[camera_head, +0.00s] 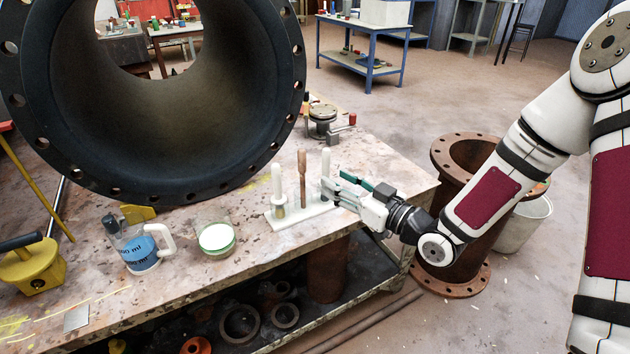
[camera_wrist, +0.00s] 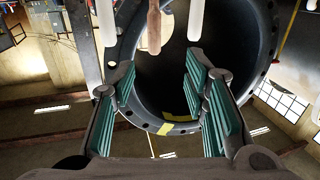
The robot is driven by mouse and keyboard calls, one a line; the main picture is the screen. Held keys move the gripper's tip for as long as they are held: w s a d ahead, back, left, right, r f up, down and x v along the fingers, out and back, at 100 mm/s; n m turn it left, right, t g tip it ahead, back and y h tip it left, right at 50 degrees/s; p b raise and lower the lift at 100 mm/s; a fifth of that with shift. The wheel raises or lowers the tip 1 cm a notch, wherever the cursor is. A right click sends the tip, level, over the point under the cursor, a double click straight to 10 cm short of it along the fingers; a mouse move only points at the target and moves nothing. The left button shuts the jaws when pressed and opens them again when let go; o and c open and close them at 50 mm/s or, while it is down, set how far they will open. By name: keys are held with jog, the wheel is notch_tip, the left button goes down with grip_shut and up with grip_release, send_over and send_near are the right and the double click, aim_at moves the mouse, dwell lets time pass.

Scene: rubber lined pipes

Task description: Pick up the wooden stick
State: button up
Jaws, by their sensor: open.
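The wooden stick (camera_head: 302,178) stands upright in a white holder (camera_head: 290,219) on the table, between two white upright sticks, a left one (camera_head: 276,176) and a right one (camera_head: 326,162). My gripper (camera_head: 335,186) is open and empty, at the right end of the holder close to the right white stick. In the wrist view, which looks upside down, the wooden stick (camera_wrist: 154,28) hangs in from the top, beyond the fingertips and roughly between the green-padded fingers of my gripper (camera_wrist: 162,68). The holder is out of that view.
A large black flanged pipe (camera_head: 160,150) stands behind on the table. A rusty pipe (camera_head: 465,255) stands on the floor at right.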

aim_at(305, 159)
jog(key=b+x, duration=0.1)
jog(key=x, duration=0.7)
jog(key=shift+w+r, duration=0.1)
jog(key=shift+w, duration=0.15)
jog(key=shift+w+d+b+x, duration=0.15)
jog(key=shift+b+x, duration=0.15)
jog(key=shift+x, duration=1)
jog(key=shift+w+d+b+x, duration=0.1)
jog(key=shift+b+x, duration=0.2)
jog(key=shift+x, duration=1.05)
jog(key=shift+r, duration=0.1)
grip_shut()
